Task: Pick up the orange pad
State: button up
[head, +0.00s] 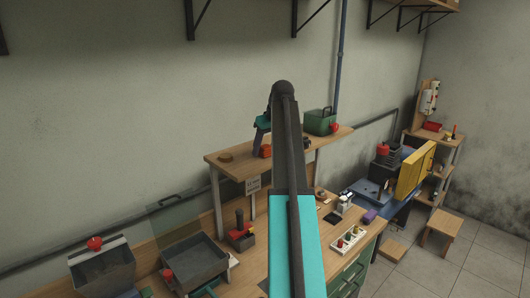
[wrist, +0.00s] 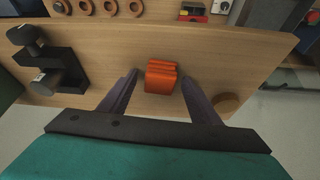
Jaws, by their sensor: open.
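The orange pad (wrist: 161,77) shows in the wrist view as a small ridged block on a wooden shelf (wrist: 215,45). My gripper (wrist: 160,84) is open, with one dark finger on each side of the pad. I see gaps between the pad and both fingers. The wrist view does not show clearly how far the fingertips are above the shelf. In the head view an orange-red block (head: 266,151), seemingly the pad, sits on the raised shelf (head: 232,165) by my gripper, partly hidden by my arm.
In the wrist view a black fixture (wrist: 48,62) stands left and a round wooden disc (wrist: 226,103) lies close to the right finger. Several copper-coloured rings (wrist: 109,7) lie at the top edge. In the head view a green box (head: 320,122) stands on the shelf's right end.

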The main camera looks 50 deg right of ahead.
aim_at(265, 146)
jog(key=c, duration=1.1)
jog(key=shift+r, duration=0.1)
jog(key=shift+r+b, duration=1.35)
jog(key=shift+r, duration=0.3)
jog(key=s+b, duration=0.2)
jog(key=s, duration=0.3)
jog(key=s+r+b, duration=0.1)
jog(key=s+b, duration=0.1)
jog(key=s, duration=0.3)
jog(key=s+b, duration=0.1)
jog(key=s, duration=0.5)
jog(key=shift+a+r+b, duration=0.25)
jog(key=shift+a+b, duration=0.1)
jog(key=shift+b, duration=0.05)
